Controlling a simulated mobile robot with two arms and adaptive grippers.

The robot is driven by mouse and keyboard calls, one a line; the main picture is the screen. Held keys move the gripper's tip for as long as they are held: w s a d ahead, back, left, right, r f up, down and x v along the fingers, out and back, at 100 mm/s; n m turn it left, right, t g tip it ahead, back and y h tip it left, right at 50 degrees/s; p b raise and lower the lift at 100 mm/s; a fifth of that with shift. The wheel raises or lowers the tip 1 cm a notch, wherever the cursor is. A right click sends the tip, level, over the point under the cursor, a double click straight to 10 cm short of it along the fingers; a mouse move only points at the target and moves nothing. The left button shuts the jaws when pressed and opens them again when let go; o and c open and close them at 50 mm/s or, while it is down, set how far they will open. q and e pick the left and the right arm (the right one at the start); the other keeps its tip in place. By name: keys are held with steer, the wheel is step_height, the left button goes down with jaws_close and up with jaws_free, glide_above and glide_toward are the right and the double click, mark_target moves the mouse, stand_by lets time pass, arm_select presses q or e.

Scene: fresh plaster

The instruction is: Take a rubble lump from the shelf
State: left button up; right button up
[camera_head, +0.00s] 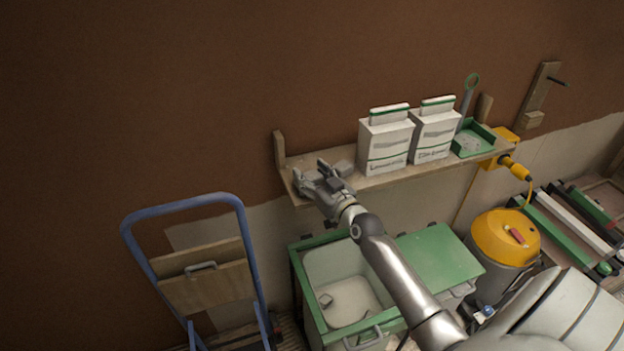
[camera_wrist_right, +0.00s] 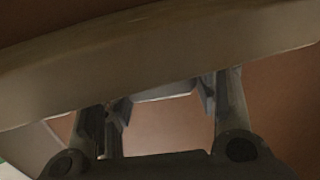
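The wooden shelf (camera_head: 375,180) runs along the wall, and my right gripper (camera_head: 314,172) is at its left end. The gripper's fingers are spread apart. A grey patch (camera_head: 344,168) shows beside the fingers on the shelf; I cannot tell whether it is a rubble lump or part of the gripper. In the right wrist view the shelf board (camera_wrist_right: 150,55) crosses above my open fingers (camera_wrist_right: 165,100), with a pale-edged grey shape (camera_wrist_right: 165,92) between them that I cannot identify. A small grey lump (camera_head: 326,300) lies in the green-rimmed bin below. My left gripper is out of view.
Two white cartons (camera_head: 386,145) (camera_head: 434,135) and a green tray (camera_head: 488,141) stand further right on the shelf. Below are the open bin (camera_head: 310,305) with its green lid (camera_head: 440,258), a yellow-topped vacuum (camera_head: 505,238) and a blue hand truck (camera_head: 248,235) at left.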

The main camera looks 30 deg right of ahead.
steer(key=c, duration=0.6)
steer(key=shift+c, duration=0.3)
steer(key=shift+r, duration=0.1)
